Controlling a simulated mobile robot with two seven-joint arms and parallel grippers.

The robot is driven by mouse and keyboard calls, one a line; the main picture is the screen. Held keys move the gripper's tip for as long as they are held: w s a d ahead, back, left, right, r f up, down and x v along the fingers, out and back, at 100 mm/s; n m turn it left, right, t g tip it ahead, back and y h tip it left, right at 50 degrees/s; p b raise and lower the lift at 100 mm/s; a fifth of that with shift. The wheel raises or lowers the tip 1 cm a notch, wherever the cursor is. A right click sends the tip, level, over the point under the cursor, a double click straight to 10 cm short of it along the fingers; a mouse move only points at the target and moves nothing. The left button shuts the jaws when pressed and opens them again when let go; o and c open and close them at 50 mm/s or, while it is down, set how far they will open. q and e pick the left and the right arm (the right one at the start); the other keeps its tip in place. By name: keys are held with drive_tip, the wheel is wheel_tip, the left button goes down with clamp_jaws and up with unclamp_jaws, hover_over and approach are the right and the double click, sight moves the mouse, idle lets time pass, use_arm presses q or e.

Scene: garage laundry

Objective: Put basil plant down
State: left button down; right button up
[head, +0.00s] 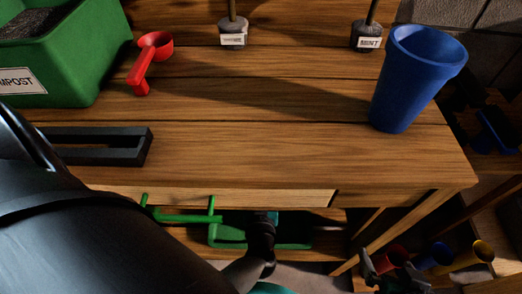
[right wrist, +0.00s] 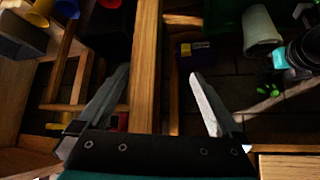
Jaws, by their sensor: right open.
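Two small dark pots with thin stems stand at the back of the wooden bench: a left pot (head: 233,31) and a right pot (head: 367,36). Both carry white labels; the left label is too small to read, and the right one seems to say mint, so I cannot tell which is basil. Their tops are cut off by the picture edge. My right gripper (head: 394,274) is low, in front of the bench's right end and below its top. In the right wrist view my right gripper (right wrist: 160,100) is open, with nothing held between the fingers. My left gripper is not seen.
On the bench (head: 270,155) are a green compost bin (head: 70,70), a red scoop (head: 150,60), a dark slotted frame (head: 100,146) and a blue cup (head: 412,80). Red, blue and yellow pots (head: 470,257) lie below right. The bench's middle is clear. A wooden beam (right wrist: 145,65) crosses the wrist view.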

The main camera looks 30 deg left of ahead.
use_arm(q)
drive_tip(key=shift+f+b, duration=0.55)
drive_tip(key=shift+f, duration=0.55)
use_arm(e)
drive_tip(key=shift+w+a+r+t+y, duration=0.1)
drive_tip(key=shift+w+a+t+y, duration=0.25)
drive_tip(key=shift+a+t, duration=0.25)
drive_tip(key=shift+w+a+r+t+y, duration=0.1)
drive_tip(key=shift+w+a+t+y, duration=0.25)
drive_tip(key=shift+a, duration=0.3)
drive_tip(key=shift+w+a+r+t+y, duration=0.1)
drive_tip(key=shift+w+a+t+y, duration=0.2)
drive_tip(key=shift+a+t, duration=0.3)
use_arm(q)
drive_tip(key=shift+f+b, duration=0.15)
drive_tip(key=shift+b, duration=0.2)
use_arm(e)
drive_tip(key=shift+a, duration=0.15)
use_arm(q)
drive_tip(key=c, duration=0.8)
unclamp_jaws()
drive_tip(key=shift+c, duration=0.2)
